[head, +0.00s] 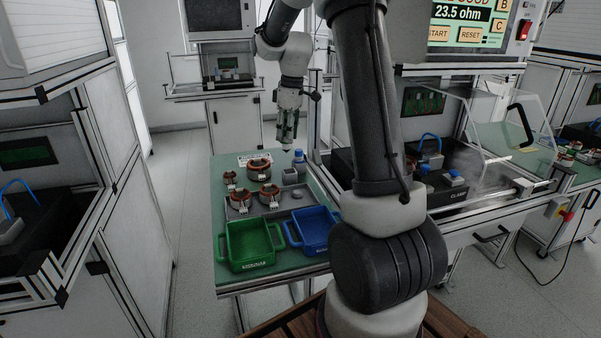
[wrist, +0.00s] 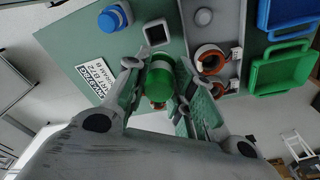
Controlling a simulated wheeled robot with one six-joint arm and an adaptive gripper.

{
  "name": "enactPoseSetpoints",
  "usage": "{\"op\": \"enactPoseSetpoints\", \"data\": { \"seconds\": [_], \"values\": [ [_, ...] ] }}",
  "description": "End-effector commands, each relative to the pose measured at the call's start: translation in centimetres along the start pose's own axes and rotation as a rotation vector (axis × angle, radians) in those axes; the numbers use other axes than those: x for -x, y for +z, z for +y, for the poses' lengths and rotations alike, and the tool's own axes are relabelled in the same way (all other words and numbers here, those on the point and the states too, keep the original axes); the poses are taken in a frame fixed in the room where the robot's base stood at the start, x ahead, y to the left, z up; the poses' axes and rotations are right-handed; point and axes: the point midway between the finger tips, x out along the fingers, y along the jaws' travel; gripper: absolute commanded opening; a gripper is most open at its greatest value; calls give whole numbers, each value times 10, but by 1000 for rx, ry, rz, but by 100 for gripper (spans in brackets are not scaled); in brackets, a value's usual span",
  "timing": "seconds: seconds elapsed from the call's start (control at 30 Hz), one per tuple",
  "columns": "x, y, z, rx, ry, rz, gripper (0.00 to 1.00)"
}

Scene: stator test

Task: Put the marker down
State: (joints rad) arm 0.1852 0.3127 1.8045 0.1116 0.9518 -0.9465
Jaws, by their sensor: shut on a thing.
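My gripper (wrist: 158,92) is shut on the marker (wrist: 158,79), whose green end shows between the two fingers in the wrist view. In the head view my gripper (head: 287,132) is above the back of the green table (head: 225,200), pointing down; the marker is too small there to make out clearly. A small square holder (wrist: 156,32) with a dark opening stands on the table close to the marker in the wrist view. It also shows in the head view (head: 290,176), below my gripper. I cannot tell the marker's height above the table.
A blue-capped bottle (head: 299,160) stands beside the holder. A printed card (wrist: 97,74) lies on the table. A grey tray (head: 287,203) holds several copper-wound stators. A green bin (head: 250,262) and a blue bin (head: 313,247) stand at the front. The test bench is at the right.

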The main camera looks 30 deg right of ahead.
Motion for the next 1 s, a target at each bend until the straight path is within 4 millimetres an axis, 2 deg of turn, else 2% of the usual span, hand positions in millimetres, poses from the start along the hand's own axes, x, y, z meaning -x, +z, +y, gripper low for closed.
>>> {"op": "enactPoseSetpoints", "data": {
  "seconds": [0.13,0.4,0.57,0.77,1.0],
  "values": [
    [-8,1,0,0,-1,-1,3],
    [-56,7,0,-1,-2,-2,3],
    [-68,8,0,-1,-1,-1,3],
    [-97,12,-1,0,-3,-2,3],
    [-100,12,0,0,0,0,3]
  ]
}}
